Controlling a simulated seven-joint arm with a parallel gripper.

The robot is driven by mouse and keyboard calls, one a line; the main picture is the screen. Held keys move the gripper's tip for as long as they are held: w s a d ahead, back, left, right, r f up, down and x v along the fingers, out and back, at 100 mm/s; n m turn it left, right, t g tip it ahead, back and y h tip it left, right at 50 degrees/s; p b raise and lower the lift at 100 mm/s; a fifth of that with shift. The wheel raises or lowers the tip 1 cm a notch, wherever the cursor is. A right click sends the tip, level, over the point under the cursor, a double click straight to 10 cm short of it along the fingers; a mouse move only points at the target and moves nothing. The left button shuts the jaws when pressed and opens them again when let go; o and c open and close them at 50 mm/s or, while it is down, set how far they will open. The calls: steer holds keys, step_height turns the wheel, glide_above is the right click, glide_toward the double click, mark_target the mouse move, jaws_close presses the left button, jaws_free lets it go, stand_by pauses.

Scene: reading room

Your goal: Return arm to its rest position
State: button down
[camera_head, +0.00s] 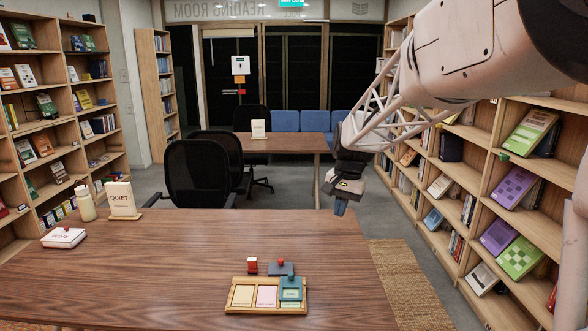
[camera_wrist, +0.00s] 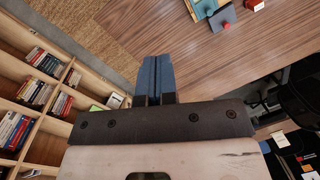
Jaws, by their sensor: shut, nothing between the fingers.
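My gripper (camera_head: 340,207) hangs above the far right corner of the wooden table in the head view, its fingers pointing down. In the wrist view my gripper (camera_wrist: 155,58) shows two blue fingers pressed together with nothing between them. My arm reaches in from the upper right of the head view. The gripper is clear of the things on the table.
A wooden tray (camera_head: 236,307) with cards, a teal block (camera_head: 290,283), a dark block with a red knob (camera_head: 281,268) and a red block (camera_head: 252,265) are at the table's front. A QUIET sign (camera_head: 121,199), bottle (camera_head: 86,204) and white box (camera_head: 63,238) stand left. Shelves (camera_head: 470,170) line the right.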

steer(key=s+d+f+n+t, duration=0.1)
steer(key=s+d+n, duration=0.1)
steer(key=s, duration=1.7)
steer(key=s+d+f+n+t+h, duration=0.1)
steer(key=s+d, duration=0.3)
steer(key=s, duration=1.6)
steer(key=shift+d+f+n+t+h, duration=0.15)
steer(key=shift+f+n+t+h, duration=0.2)
steer(key=shift+n, duration=0.45)
